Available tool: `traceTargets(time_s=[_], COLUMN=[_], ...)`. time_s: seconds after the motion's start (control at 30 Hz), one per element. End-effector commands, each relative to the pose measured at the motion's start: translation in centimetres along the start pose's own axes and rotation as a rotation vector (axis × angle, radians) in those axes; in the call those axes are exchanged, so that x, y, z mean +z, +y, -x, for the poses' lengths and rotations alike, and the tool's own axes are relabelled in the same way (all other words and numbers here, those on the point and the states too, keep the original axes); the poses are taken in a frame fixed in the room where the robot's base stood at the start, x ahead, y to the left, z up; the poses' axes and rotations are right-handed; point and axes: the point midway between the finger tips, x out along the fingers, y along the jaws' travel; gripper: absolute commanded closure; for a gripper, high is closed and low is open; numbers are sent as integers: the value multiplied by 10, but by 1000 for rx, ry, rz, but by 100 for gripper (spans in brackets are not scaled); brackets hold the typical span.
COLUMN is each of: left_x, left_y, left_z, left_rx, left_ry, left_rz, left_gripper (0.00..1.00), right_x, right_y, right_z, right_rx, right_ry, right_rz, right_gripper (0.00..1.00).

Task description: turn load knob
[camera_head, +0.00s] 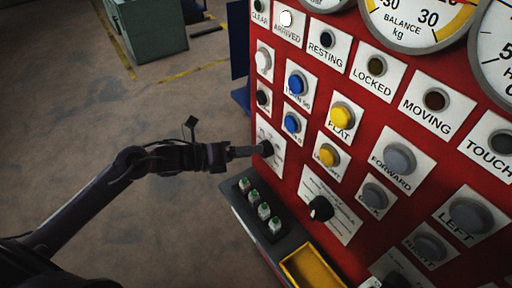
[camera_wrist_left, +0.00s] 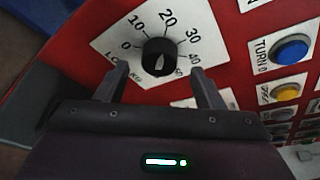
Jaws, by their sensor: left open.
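The load knob (camera_wrist_left: 159,57) is a round black knob on a white plate (camera_wrist_left: 140,25) marked from 0 through 40 with "LOAD" and "KG" lettering. In the left wrist view it sits just beyond the tips of my left gripper (camera_wrist_left: 162,80), roughly centred between the two open fingers. I cannot tell whether the fingers touch it. In the head view the knob (camera_head: 266,148) is at the lower left of the red panel, and my left gripper (camera_head: 243,152) reaches it from the left. My right gripper is not in view.
The red panel (camera_head: 288,182) carries blue, yellow and grey buttons, lamps and gauges. Another black knob (camera_head: 321,208) is to the lower right. A dark ledge (camera_head: 245,209) with green-topped switches and a yellow tray (camera_head: 311,268) juts out below. Open floor lies left.

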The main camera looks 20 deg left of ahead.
Motion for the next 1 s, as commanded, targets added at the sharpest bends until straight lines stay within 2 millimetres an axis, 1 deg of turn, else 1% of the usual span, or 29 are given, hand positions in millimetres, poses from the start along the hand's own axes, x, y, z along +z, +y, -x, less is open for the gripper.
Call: traceTargets(time_s=[0.1, 0.2, 0.33, 0.53, 0.57, 0.87, 0.9, 1.0], left_x=[2, 1, 0, 0, 0, 0, 0, 0], left_y=[-1, -1, 0, 1, 1, 1, 1, 1], left_z=[-16, -24, -28, -29, -29, -28, -28, -28], left_rx=[-1, 1, 1, 2, 2, 2, 2, 2], left_ry=[-2, -1, 0, 0, 0, 0, 0, 0], left_rz=[3, 3, 1, 1, 1, 2, 2, 4], left_gripper=[38, 38, 38, 38, 41, 80, 83, 83], right_x=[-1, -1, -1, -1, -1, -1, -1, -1], right_y=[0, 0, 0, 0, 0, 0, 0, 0], right_z=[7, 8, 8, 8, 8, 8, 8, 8], right_rx=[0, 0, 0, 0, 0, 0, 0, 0], right_ry=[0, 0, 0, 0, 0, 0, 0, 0], right_rz=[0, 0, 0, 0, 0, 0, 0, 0], right_gripper=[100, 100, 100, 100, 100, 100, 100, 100])
